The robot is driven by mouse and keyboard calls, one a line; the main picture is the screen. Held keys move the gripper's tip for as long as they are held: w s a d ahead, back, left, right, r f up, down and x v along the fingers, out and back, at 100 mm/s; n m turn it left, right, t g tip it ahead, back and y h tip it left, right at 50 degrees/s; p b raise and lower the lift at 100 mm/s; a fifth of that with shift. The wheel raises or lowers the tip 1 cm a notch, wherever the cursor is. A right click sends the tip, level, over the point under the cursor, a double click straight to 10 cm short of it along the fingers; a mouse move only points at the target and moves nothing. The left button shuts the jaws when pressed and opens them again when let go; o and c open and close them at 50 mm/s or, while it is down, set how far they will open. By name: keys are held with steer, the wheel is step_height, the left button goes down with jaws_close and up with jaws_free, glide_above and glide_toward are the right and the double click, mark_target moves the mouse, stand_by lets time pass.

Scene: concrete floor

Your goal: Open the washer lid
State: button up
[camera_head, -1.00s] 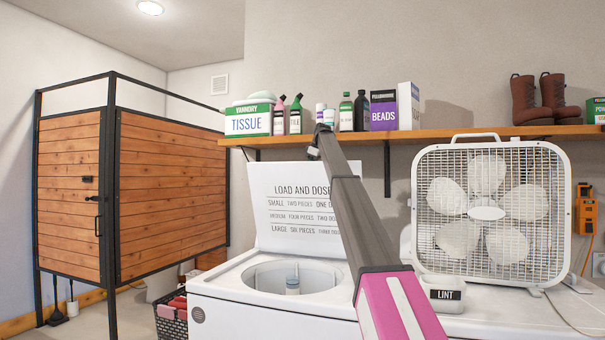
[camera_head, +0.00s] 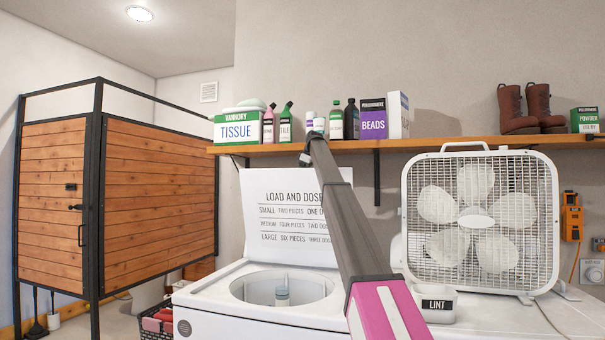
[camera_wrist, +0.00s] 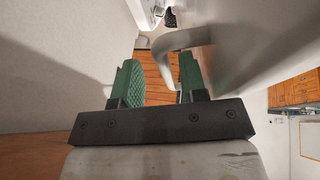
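The white washer (camera_head: 225,312) stands low in the middle of the head view, with its round tub opening (camera_head: 282,288) uncovered. Its lid (camera_head: 262,222), printed with loading text, stands raised, roughly upright, behind the opening. My arm crosses in front of the lid's right part. My gripper is not clearly visible at the arm's far end in the head view. In the wrist view my gripper (camera_wrist: 157,85) has its two green-padded fingers apart, with nothing clearly held between them. A large pale surface with a curved edge (camera_wrist: 180,40) lies close to the right finger; whether it is the lid I cannot tell.
A wall shelf (camera_head: 450,142) with bottles, boxes and boots runs above the washer. A box fan (camera_head: 480,222) and a lint bin (camera_head: 437,304) stand to the right. A wooden stall (camera_head: 155,205) is at left, with a laundry basket (camera_head: 155,326) beside the washer.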

steer(key=shift+d+f, duration=0.3)
steer(key=shift+f, duration=0.45)
steer(key=v, duration=1.2)
steer(key=shift+w+a+r, duration=0.2)
steer(key=shift+w+a, duration=0.05)
steer(key=shift+a, duration=0.15)
steer(key=shift+s, duration=0.1)
